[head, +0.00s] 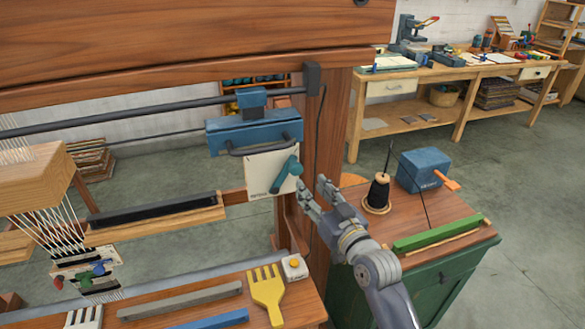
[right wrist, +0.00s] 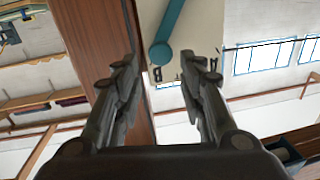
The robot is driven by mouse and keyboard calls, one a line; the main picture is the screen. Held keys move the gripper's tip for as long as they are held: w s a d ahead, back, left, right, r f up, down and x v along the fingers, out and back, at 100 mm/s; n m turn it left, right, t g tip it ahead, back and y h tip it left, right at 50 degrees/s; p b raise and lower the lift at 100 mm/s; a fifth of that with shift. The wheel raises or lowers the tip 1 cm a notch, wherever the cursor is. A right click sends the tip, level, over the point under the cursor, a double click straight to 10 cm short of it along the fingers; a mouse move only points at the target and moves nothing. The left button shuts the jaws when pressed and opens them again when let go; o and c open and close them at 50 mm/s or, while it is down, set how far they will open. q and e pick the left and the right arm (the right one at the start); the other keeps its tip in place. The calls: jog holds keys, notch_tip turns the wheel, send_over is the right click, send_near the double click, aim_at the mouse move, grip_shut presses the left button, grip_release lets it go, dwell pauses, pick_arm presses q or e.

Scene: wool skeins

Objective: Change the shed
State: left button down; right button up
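A teal lever (head: 286,175) sits on a white plate (head: 258,178) below a blue housing on the wooden loom frame. In the head view it slants from upper right to lower left. In the right wrist view the lever (right wrist: 168,32) ends in a round hub on the plate (right wrist: 205,30), with dark letters near the edge, partly covered by a finger. My right gripper (head: 313,192) is open and empty, just right of the lever. In the right wrist view the gripper (right wrist: 160,66) has its fingers apart, the lever showing between them, apparently untouched. My left gripper is out of view.
A yellow comb (head: 268,293) and a small white box with a yellow button (head: 294,267) lie on the front beam. A green cabinet at right bears a dark cone of thread (head: 378,193), a blue box (head: 424,169) and a green bar (head: 437,234). The loom post (head: 332,140) stands close by.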

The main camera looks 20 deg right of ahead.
aim_at(298, 171)
jog(key=w, duration=0.3)
jog(key=w+a+p, duration=0.1)
jog(key=w, duration=0.5)
jog(key=shift+w+a, duration=0.25)
jog(key=shift+w, duration=0.05)
jog(key=shift+c, duration=0.6)
jog(key=shift+s, duration=0.1)
grip_shut()
